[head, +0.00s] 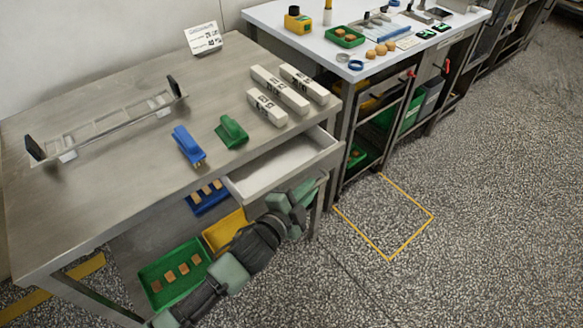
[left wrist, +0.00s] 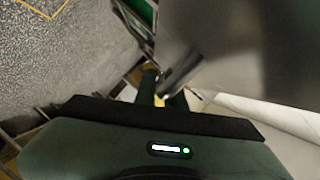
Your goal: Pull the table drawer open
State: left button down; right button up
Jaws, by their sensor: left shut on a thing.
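The table drawer (head: 272,168) stands pulled partway out from the front edge of the steel table (head: 115,115). Its pale inside shows and looks empty. My left gripper (head: 301,192) is at the drawer's front, below its top rim, with the arm reaching up from below. In the left wrist view the green fingers (left wrist: 160,88) are closed around a grey bar, the drawer handle (left wrist: 181,72). In the head view the handle is hidden behind the gripper. My right gripper is in neither view.
A blue stapler-like tool (head: 188,145), a green one (head: 231,131) and white labelled blocks (head: 280,92) lie on the tabletop. Green (head: 152,272) and yellow (head: 222,230) trays sit on the lower shelf near my arm. The floor right of the drawer is clear.

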pick_arm(q)
jog(key=s+d, duration=0.6)
jog(key=s, duration=0.3)
jog(key=shift+d, duration=0.25)
jog(key=shift+f, duration=0.1)
jog(key=c, duration=1.8)
grip_release()
jog(key=shift+o, duration=0.2)
jog(key=v, duration=0.7)
jog(key=shift+s+a, duration=0.25)
jog(key=shift+s, duration=0.1)
jog(key=shift+d, duration=0.1)
